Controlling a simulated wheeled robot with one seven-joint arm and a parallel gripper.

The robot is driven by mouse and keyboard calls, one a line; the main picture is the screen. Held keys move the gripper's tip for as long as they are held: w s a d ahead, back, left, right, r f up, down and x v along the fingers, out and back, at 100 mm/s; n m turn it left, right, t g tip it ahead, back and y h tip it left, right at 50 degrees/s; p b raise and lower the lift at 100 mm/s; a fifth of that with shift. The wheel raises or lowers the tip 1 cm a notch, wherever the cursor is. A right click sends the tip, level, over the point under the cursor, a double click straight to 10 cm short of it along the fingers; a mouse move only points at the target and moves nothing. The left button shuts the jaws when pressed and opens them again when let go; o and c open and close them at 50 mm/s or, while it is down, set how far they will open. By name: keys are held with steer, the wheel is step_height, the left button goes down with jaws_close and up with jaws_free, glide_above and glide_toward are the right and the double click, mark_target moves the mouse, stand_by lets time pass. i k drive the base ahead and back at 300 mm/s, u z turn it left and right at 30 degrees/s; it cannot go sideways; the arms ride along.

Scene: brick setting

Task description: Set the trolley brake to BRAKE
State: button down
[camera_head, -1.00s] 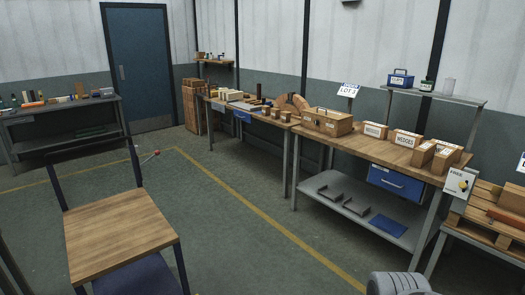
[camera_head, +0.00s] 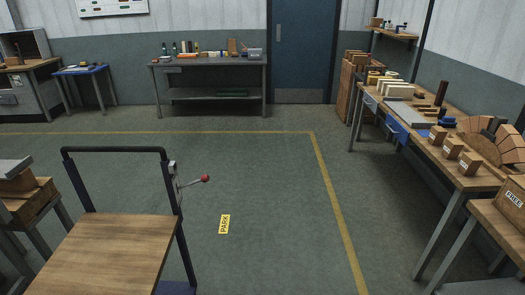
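The trolley (camera_head: 108,255) stands at the lower left in the head view, with a wooden top and a dark push-handle frame (camera_head: 115,150) at its far end. The brake lever (camera_head: 193,182) is on the right post of that frame. Any brake marking on the plate is too small to read. My gripper is not in view.
A yellow PARK label (camera_head: 225,224) lies on the floor right of the trolley, inside a yellow floor line (camera_head: 335,210). Workbenches line the right side (camera_head: 465,182) and the back wall (camera_head: 208,62). A blue door (camera_head: 303,50) is at the back. Floor between is clear.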

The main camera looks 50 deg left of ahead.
mark_target(205, 178)
steer(key=i, duration=0.75)
steer(key=u, duration=4.2)
steer(key=i, duration=1)
